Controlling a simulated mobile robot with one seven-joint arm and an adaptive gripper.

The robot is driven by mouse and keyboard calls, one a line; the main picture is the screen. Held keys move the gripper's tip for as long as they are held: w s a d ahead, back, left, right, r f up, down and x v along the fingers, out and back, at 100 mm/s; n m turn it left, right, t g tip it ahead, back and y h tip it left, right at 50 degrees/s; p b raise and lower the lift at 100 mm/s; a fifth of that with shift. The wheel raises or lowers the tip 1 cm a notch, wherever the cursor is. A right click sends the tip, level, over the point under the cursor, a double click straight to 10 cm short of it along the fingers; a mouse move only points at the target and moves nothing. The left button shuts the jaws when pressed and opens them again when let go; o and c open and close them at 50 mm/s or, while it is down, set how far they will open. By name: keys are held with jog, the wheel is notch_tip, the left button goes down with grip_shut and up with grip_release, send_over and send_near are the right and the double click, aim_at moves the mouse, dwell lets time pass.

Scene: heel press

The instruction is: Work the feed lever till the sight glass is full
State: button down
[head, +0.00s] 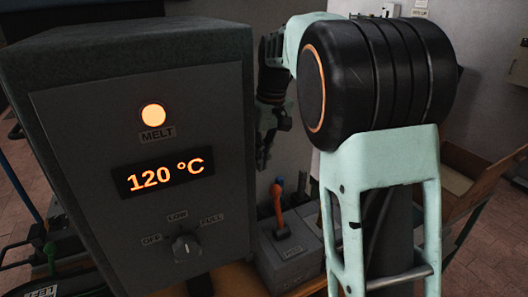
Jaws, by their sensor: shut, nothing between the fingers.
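The feed lever (279,204) has an orange handle and stands nearly upright on a grey box (290,262) with a small label, right of the big dark machine. My gripper (263,165) is shut and empty, pointing down above and slightly left of the lever, apart from it in the picture. The machine's edge partly hides my gripper. I cannot make out the sight glass or its level. The machine's front panel (110,235) has a lit orange MELT lamp (153,115) and a display (163,178) reading 120 °C.
A knob (187,247) marked OFF, LOW and FULL sits low on the panel. A green-knobbed handle (50,251) is at lower left. An open brown box (478,182) stands at right. My arm covers much of the right side.

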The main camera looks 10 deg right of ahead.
aim_at(277, 208)
jog(key=shift+s+d+f+p, duration=0.35)
jog(key=shift+s+f, duration=0.35)
jog(key=shift+f, duration=0.3)
jog(key=shift+s+d+f+p, duration=0.2)
jog(key=shift+s+d+f, duration=0.1)
jog(key=shift+s+f, duration=0.55)
jog(key=shift+w+f, duration=0.1)
jog(key=shift+f, duration=0.05)
jog(key=shift+d+b, duration=0.1)
jog(key=shift+b, duration=0.35)
